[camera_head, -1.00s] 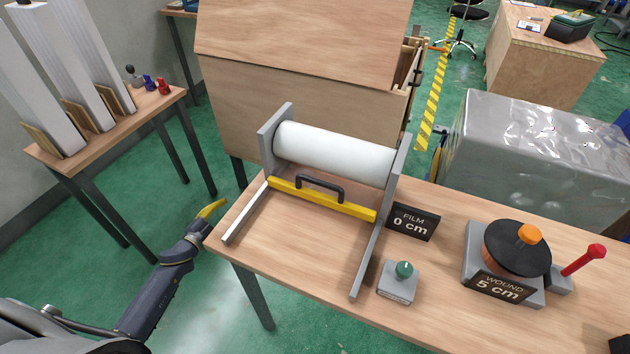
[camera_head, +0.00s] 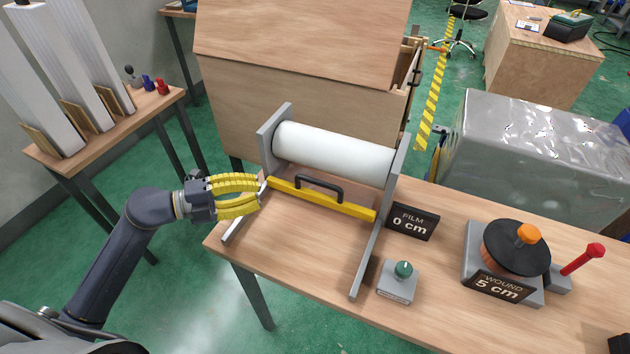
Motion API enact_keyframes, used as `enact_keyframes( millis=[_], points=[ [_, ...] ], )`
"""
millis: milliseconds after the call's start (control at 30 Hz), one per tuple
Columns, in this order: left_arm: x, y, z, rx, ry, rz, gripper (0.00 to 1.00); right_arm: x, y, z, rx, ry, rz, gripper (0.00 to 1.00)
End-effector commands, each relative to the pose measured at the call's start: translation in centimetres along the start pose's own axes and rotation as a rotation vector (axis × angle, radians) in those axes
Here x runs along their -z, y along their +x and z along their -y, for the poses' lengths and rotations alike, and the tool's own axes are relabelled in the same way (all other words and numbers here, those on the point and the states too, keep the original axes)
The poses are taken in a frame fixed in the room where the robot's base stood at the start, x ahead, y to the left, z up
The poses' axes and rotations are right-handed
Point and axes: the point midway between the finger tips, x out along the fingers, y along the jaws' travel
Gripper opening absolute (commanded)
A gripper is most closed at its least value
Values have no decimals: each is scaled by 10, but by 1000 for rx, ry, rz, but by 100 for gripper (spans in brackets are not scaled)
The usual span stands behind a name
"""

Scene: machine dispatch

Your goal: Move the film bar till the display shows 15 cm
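The yellow film bar (camera_head: 345,207) with its black handle (camera_head: 320,186) lies across the two grey rails, close in front of the white film roll (camera_head: 335,154). The film display (camera_head: 413,221) reads 0 cm. My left gripper (camera_head: 262,191) is over the left rail, by the left end of the bar. Its yellow fingers are apart, with no object seen between them. It is to the left of the handle and apart from it. I cannot tell whether a fingertip touches the rail or bar end. My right gripper is not in view.
A green-knobbed device (camera_head: 398,281) stands right of the right rail. A winder (camera_head: 515,248) with a display reading 5 cm and a red-knobbed lever (camera_head: 584,260) are further right. The table (camera_head: 310,240) between the rails is clear.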

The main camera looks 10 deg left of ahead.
Motion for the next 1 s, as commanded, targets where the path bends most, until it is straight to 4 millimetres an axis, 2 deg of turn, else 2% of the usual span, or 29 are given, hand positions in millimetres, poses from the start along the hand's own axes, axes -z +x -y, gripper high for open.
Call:
enact_keyframes(
  millis=[600,800,1000],
  points=[
    [0,110,2,6,-2,0,23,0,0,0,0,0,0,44],
    [-1,136,1,4,-3,1,23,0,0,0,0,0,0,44],
    [-1,151,1,3,-2,1,23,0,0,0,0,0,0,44]
  ],
)
